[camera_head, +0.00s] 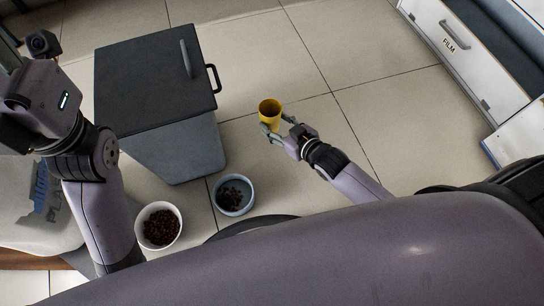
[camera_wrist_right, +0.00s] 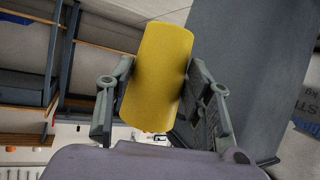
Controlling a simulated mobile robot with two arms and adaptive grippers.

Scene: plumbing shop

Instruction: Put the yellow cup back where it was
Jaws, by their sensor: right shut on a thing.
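The yellow cup (camera_head: 270,109) is in my right gripper (camera_head: 278,128), which shows near the middle of the head view. The cup appears upright there, with its open mouth facing up. In the right wrist view the cup (camera_wrist_right: 157,77) sits between the two fingers of the right gripper (camera_wrist_right: 160,100), which are shut on its sides. The cup appears held above the tiled floor, but its height is hard to tell. My left arm comes in at the left of the head view; its gripper fingers do not show.
A grey bin with a dark lid (camera_head: 150,75) and a black handle stands left of the cup. A white bowl (camera_head: 158,243) and a grey bowl (camera_head: 247,196), both with brown pellets, are below it. White drawers (camera_head: 450,45) stand at the upper right. Tiled floor (camera_head: 330,50) between is clear.

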